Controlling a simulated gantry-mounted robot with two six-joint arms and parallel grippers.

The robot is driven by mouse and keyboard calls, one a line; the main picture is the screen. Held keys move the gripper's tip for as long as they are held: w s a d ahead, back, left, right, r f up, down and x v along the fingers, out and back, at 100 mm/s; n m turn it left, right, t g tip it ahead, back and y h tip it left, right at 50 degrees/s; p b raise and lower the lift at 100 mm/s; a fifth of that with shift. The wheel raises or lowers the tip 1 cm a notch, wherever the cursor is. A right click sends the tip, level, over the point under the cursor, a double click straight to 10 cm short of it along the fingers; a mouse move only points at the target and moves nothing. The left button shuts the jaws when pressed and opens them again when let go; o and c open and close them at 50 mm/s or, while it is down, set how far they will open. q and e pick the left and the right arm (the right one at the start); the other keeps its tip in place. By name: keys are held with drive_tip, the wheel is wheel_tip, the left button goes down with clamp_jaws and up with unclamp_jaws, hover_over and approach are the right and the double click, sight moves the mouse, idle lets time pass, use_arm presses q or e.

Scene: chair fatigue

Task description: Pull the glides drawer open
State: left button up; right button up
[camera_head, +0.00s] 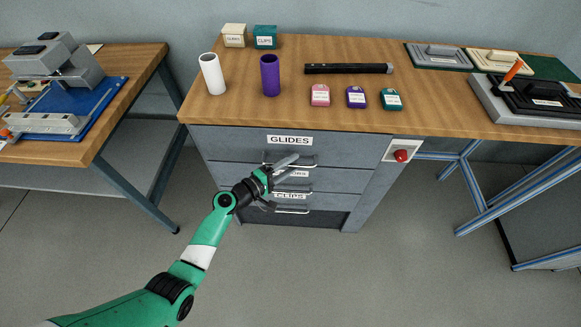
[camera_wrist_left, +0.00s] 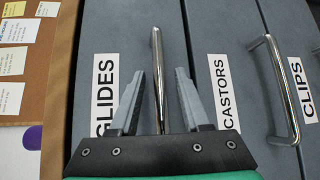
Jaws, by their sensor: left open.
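The glides drawer (camera_head: 235,143) is the top drawer of the grey cabinet under the wooden bench and looks shut. Its label GLIDES shows in both views. Its metal bar handle (camera_wrist_left: 157,75) stands between the two fingers of my left gripper (camera_wrist_left: 158,82) in the left wrist view. The fingers are open, one on each side of the bar, with a gap visible around it. In the head view my left gripper (camera_head: 279,174) is in front of the drawers and partly covers the handle. My right gripper is not in view.
Below are the castors drawer (camera_wrist_left: 218,75) and the clips drawer (camera_head: 250,199), both shut, with similar handles. A red button (camera_head: 401,155) is on the cabinet's right. Floor in front is clear.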

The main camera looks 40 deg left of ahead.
use_arm(q)
drive_tip(key=shift+c, duration=0.3)
clamp_jaws()
idle(1.2)
